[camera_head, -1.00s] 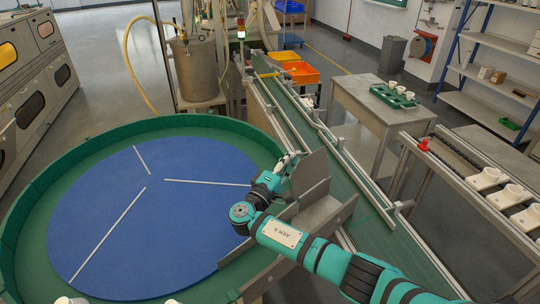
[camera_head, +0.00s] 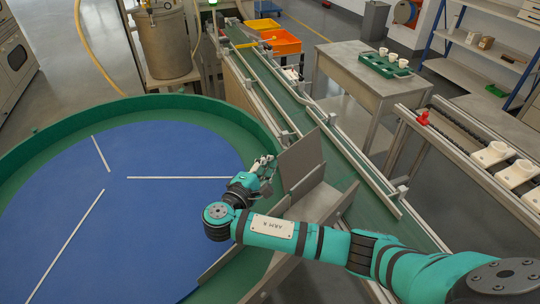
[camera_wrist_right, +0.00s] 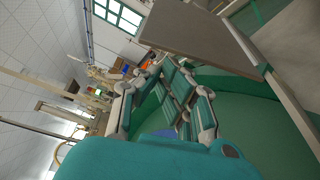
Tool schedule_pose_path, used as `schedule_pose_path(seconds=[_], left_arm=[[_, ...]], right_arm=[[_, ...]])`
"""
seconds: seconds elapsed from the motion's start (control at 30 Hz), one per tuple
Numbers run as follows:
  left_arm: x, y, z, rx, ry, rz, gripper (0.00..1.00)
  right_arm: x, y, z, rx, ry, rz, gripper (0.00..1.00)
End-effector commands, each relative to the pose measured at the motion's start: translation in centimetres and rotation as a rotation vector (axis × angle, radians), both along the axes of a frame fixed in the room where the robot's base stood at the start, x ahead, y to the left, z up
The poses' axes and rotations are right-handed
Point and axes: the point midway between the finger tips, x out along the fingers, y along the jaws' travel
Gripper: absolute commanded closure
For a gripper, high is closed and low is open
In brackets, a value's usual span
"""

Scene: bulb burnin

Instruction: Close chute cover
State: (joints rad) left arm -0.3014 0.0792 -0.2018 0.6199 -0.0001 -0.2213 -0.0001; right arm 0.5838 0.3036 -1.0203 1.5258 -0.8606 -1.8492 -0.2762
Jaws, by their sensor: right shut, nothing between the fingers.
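The chute cover (camera_head: 301,160) is a flat grey plate standing raised and tilted at the upper end of the grey metal chute (camera_head: 316,204), between the round table and the conveyor. My right gripper (camera_head: 267,162) is just left of the plate, over the green rim, shut and empty. A small gap seems to show between its fingers and the plate. In the right wrist view, the plate (camera_wrist_right: 200,32) is at the upper right, beside the shut fingers (camera_wrist_right: 168,85). Contact cannot be made out there. My left gripper is not in view.
The round blue table (camera_head: 110,225) with its green wall (camera_head: 160,103) fills the left. The green conveyor (camera_head: 345,180) with metal rails runs past the chute. A side table with a green tray (camera_head: 384,65) and a rack of white holders (camera_head: 515,172) stand right.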

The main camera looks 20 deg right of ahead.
Motion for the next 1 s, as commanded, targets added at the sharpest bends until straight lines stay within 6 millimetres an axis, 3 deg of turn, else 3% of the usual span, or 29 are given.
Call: schedule_pose_path(seconds=[0.4, 1.0], left_arm=[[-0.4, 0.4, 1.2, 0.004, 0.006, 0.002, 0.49], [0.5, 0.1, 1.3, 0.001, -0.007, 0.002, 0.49]], right_arm=[[4.3, -5.8, -0.3, -0.004, -0.001, -0.002, 1.00], [5.1, -6.9, -0.5, 0.000, -0.006, -0.001, 1.00]])
